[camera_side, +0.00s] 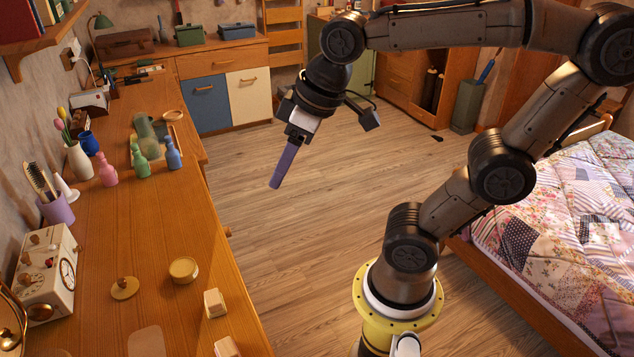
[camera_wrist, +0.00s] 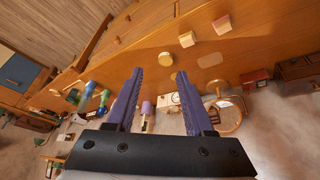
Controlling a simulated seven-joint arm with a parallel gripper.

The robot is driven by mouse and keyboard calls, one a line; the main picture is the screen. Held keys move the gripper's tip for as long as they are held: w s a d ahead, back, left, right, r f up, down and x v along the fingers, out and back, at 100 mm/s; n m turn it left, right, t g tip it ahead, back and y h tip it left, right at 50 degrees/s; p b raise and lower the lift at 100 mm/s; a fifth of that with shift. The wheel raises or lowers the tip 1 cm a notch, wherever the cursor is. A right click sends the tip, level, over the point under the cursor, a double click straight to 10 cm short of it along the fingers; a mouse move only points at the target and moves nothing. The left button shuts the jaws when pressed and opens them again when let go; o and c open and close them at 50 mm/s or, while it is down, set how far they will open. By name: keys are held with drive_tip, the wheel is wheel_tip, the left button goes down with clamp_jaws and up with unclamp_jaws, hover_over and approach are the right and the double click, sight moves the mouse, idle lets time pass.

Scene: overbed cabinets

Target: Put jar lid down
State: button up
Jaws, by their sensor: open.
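A round wooden jar lid with a small knob (camera_side: 124,288) lies flat on the long wooden dresser top, knob up. A round, shallow yellowish jar (camera_side: 184,270) stands to its right, apart from it, and also shows in the wrist view (camera_wrist: 165,58). I cannot make out the lid in the wrist view. My gripper (camera_side: 276,185) has purple fingers and hangs over the open floor, right of the dresser and well away from the lid. In the wrist view the fingers (camera_wrist: 161,74) are spread with nothing between them.
Two pale blocks (camera_side: 215,303) (camera_side: 227,347) sit near the dresser's front edge. A cream clock box (camera_side: 46,268) and a purple brush cup (camera_side: 56,209) stand by the wall. Several coloured bottles (camera_side: 140,162) stand farther back. The bed (camera_side: 560,215) is at right.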

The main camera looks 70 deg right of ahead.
drive_tip(key=s+f+m, duration=0.1)
drive_tip(key=s+f, duration=0.2)
drive_tip(key=s, duration=0.2)
drive_tip(key=shift+s+d+f+m+t, duration=0.2)
drive_tip(key=shift+d+m+t, duration=0.1)
drive_tip(key=shift+d+t, duration=0.1)
